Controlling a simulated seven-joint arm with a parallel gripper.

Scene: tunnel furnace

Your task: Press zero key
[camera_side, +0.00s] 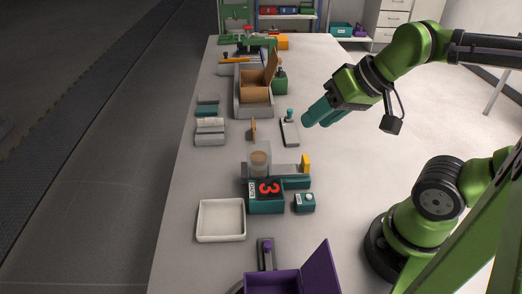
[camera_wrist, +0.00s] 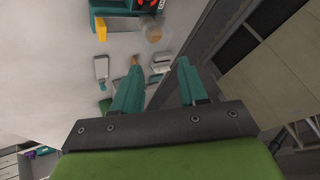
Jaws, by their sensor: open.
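A teal device with a black display (camera_side: 265,190) showing a red digit stands on the table. The display also shows at the top edge of the wrist view (camera_wrist: 146,4). A small teal box (camera_side: 305,203) with a light round button sits just right of it; it looks like the zero key, but its label is too small to read. A clear jar with brown content (camera_side: 259,160) stands behind the display. My gripper (camera_side: 314,114) is open and empty, raised behind and right of the device, apart from the box. Its teal fingers show spread in the wrist view (camera_wrist: 158,68).
A white tray (camera_side: 221,221) lies left of the display, and an open purple box (camera_side: 290,280) stands in front. A yellow-orange block (camera_side: 306,163) is upright behind the small box. A grey plate with a teal knob (camera_side: 290,131) lies near my gripper. The table's right side is clear.

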